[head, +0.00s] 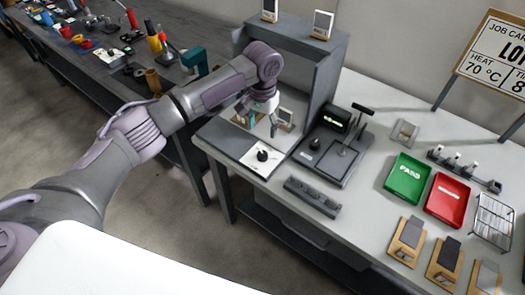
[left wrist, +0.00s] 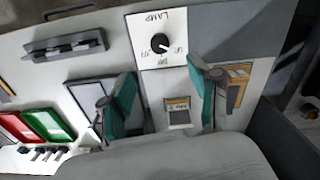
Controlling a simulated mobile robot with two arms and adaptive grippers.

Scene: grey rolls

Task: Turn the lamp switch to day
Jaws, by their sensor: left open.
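The lamp switch is a black round knob (head: 262,155) on a white plate (head: 275,168) in front of the grey booth. In the left wrist view, the knob (left wrist: 159,46) sits at upper middle, and the plate (left wrist: 146,22) reads LAMP upside down. Small labels, one apparently DAY, lie below the knob; a light mark on it seems to face the lower right, but its setting is not clear. My left gripper (head: 263,112) is open and empty, above the booth floor behind the knob. Its teal fingers (left wrist: 165,92) are spread apart, clear of the knob. My right gripper is out of view.
The grey booth (head: 325,75) walls stand close behind and right of my left gripper. A small framed card (left wrist: 179,112) lies between the fingers in the left wrist view. A dark device (head: 333,148), green tray (head: 408,190) and red tray (head: 447,212) are to the right.

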